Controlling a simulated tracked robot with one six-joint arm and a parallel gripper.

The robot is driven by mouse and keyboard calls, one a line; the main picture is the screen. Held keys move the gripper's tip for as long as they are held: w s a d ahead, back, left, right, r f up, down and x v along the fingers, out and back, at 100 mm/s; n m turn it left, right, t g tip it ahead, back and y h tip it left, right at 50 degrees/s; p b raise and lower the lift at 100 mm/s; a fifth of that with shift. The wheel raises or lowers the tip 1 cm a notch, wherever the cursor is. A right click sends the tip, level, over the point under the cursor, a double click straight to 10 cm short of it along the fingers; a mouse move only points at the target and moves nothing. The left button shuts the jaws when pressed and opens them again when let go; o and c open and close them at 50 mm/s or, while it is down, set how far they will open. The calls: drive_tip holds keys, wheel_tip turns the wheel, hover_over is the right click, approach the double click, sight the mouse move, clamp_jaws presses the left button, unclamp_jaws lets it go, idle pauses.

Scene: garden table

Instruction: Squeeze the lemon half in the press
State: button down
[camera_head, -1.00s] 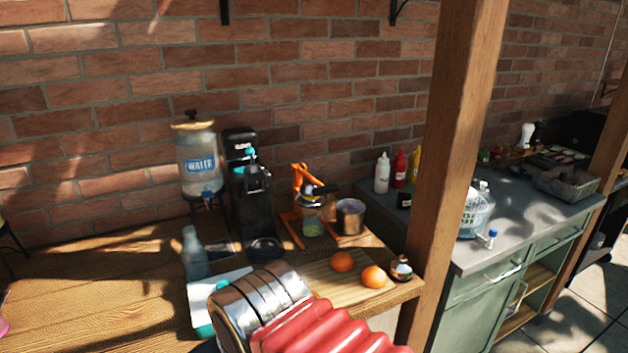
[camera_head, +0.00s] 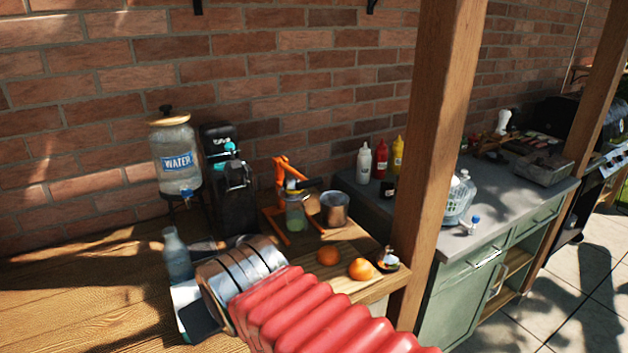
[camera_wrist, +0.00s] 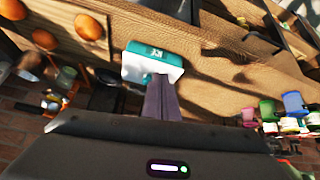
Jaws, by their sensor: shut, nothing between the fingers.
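The orange lever press (camera_head: 281,190) stands on the wooden counter against the brick wall, its arm raised. A glass jar (camera_head: 295,215) with something green inside stands at its foot. The press also shows at the left of the wrist view (camera_wrist: 72,92), where the scene appears upside down. I cannot make out the lemon half in any view. My gripper (camera_wrist: 163,82) is shut and empty in the wrist view. Its fingertips appear in front of a teal and white box (camera_wrist: 150,64). My own arm hides the gripper in the head view.
A metal pot (camera_head: 334,208) stands right of the press. A black machine (camera_head: 232,195) and water dispenser (camera_head: 176,160) stand left. Two oranges (camera_head: 361,269) lie near the front edge. A glass bottle (camera_head: 177,255) is at left. A wooden post (camera_head: 440,140) rises at the right.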

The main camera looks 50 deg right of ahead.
drive_tip(key=w+d+r+m+t+h, duration=0.2)
drive_tip(key=w+d+r+t+h, duration=0.3)
drive_tip(key=d, duration=0.7)
drive_tip(key=w+d+r+m+t+h, duration=0.1)
drive_tip(key=w+d+r, duration=0.4)
drive_tip(key=d, duration=0.6)
drive_tip(key=s+d+t+y, duration=0.1)
drive_tip(key=s+d+t, duration=0.1)
drive_tip(key=d, duration=0.4)
drive_tip(key=s+d+f+t+y, duration=0.1)
drive_tip(key=s+d+t, duration=0.1)
drive_tip(key=d, duration=0.4)
drive_tip(key=shift+n+t, duration=0.3)
drive_tip(key=shift+n, duration=0.1)
drive_tip(key=shift+w, duration=0.1)
hover_over(311, 182)
drive_tip(key=shift+s+a+f, duration=0.1)
drive_tip(key=shift+s+f, duration=0.15)
drive_tip(key=shift+f, duration=0.35)
drive_tip(key=shift+s+a+f, duration=0.1)
drive_tip(key=shift+s+f, duration=0.15)
drive_tip(key=shift+f, duration=0.3)
drive_tip(key=shift+s+f, duration=0.25)
drive_tip(key=shift+f, duration=0.35)
